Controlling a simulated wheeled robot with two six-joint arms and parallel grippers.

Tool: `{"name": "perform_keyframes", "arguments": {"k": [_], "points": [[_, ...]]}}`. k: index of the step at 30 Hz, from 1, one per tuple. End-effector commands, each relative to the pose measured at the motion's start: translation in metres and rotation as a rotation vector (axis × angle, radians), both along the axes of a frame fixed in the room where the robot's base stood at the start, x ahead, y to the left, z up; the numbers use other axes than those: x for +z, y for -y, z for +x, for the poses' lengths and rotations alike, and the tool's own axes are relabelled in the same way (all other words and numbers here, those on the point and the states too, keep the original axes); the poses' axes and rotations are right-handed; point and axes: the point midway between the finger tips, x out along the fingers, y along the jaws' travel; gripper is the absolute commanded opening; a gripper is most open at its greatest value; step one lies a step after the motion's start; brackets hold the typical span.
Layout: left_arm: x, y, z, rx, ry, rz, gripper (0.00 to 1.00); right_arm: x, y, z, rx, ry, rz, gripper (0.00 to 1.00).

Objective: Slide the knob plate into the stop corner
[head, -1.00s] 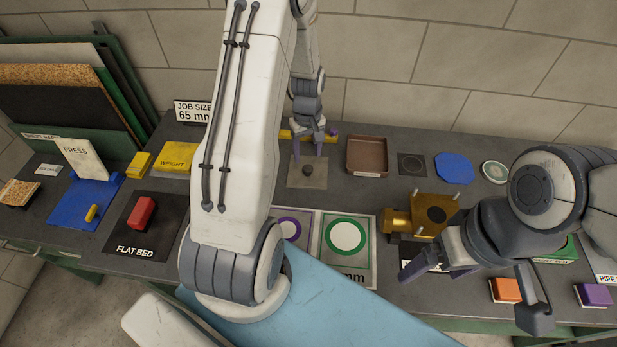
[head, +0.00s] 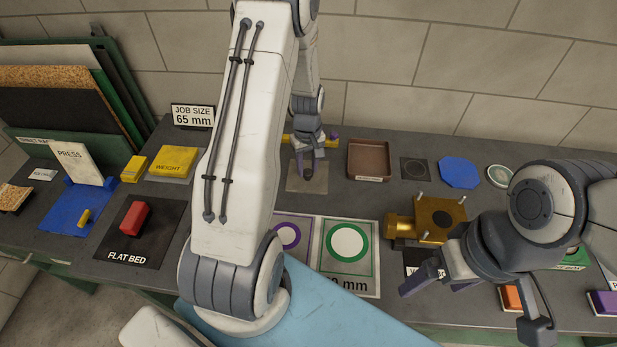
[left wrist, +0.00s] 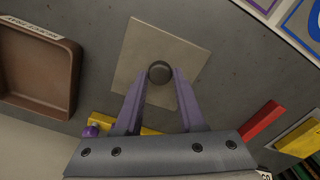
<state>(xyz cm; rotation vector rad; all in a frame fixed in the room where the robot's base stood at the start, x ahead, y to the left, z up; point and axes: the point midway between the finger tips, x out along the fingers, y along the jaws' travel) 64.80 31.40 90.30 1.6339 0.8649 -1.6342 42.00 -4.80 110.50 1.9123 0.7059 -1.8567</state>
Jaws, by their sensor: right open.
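The knob plate (head: 304,186) is a thin grey-beige square lying on the bench, with a dark round knob (left wrist: 160,72). It also shows in the left wrist view (left wrist: 150,45), slightly turned. My left gripper (head: 308,172) is lowered over the plate. In the left wrist view its purple fingers (left wrist: 160,78) stand on either side of the knob, seemingly with slight gaps. A yellow bar (left wrist: 108,124) with a purple ball end lies beyond the plate's wall-side edge, partly behind the fingers; it may be part of the stop corner. My right gripper (head: 434,284) is open and empty at the right.
A brown tray (head: 369,159) stands right of the plate. A red bar (left wrist: 262,120) lies on the plate's other side. A brass fixture with pins (head: 440,216) and purple- and green-ringed panels (head: 347,241) are nearer me. Bare bench surrounds the plate.

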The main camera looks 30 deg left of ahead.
Motion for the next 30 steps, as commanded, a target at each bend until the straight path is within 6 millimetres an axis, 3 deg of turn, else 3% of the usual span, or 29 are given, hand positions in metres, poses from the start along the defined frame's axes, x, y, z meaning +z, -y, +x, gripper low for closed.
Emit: {"name": "perform_keyframes", "arguments": {"k": [14, 30], "points": [[0.001, -0.002, 0.000, -0.036, 0.001, 0.000, 0.00, 0.002, 0.000, 0.000, 0.000, 0.000, 0.000, 0.89], [0.001, -0.028, -0.004, -0.035, 0.002, 0.001, 0.00, 0.004, 0.000, 0.000, 0.000, 0.000, 0.000, 0.89]]}}
